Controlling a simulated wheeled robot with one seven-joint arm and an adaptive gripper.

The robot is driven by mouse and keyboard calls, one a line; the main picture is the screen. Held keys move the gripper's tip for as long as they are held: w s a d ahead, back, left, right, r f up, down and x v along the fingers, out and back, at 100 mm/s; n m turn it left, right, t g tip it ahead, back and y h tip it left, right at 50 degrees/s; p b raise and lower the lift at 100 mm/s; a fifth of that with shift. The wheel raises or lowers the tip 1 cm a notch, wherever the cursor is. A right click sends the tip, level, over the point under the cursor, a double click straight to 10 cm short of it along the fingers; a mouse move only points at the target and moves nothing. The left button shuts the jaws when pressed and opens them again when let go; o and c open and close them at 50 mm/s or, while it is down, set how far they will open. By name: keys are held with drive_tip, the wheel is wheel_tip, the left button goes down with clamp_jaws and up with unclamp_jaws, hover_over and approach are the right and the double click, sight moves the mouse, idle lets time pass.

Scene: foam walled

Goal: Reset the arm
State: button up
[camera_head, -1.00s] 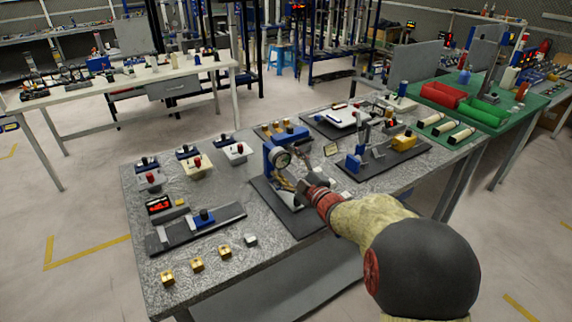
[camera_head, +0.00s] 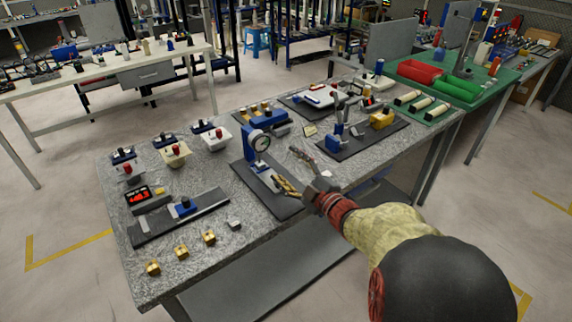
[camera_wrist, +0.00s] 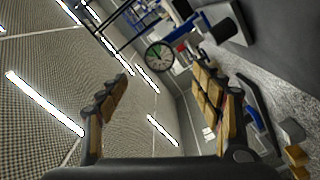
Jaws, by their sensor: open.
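My gripper (camera_head: 296,170) is over the front middle of the grey speckled table (camera_head: 215,260) in the head view, in front of a blue dial gauge stand (camera_head: 250,146) on a dark mat. Its fingers are spread apart with nothing between them. In the wrist view my gripper (camera_wrist: 165,97) shows two tan-padded fingers wide apart. The round dial (camera_wrist: 160,56) shows beyond and between them. The gripper hides part of the dark mat in the head view.
A slide gauge (camera_head: 180,215) and several small brass blocks (camera_head: 181,251) lie at the table's left front. A second stand (camera_head: 333,138) is to the right. Red (camera_head: 420,72) and green bins (camera_head: 457,89) stand on a green table at the right. The table's front edge lies below my arm.

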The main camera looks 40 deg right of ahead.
idle(0.3)
wheel_tip(320, 180, up, 9)
drive_tip(key=s+a+m+g+h+p, duration=0.25)
drive_tip(key=m+g+h+p, duration=0.2)
drive_tip(key=m, duration=0.25)
drive_tip(key=s+a+m+g+y+p, duration=0.2)
drive_tip(key=s+a+g, duration=0.6)
drive_tip(key=s+a, duration=0.9)
drive_tip(key=s+r+m+y, duration=0.1)
drive_tip(key=s+m+y, duration=0.1)
drive_tip(key=s, duration=0.1)
drive_tip(key=shift+s+a+m+p, duration=0.3)
drive_tip(key=shift+s+a, duration=0.05)
drive_tip(key=shift+a, duration=0.05)
drive_tip(key=shift+c, duration=0.4)
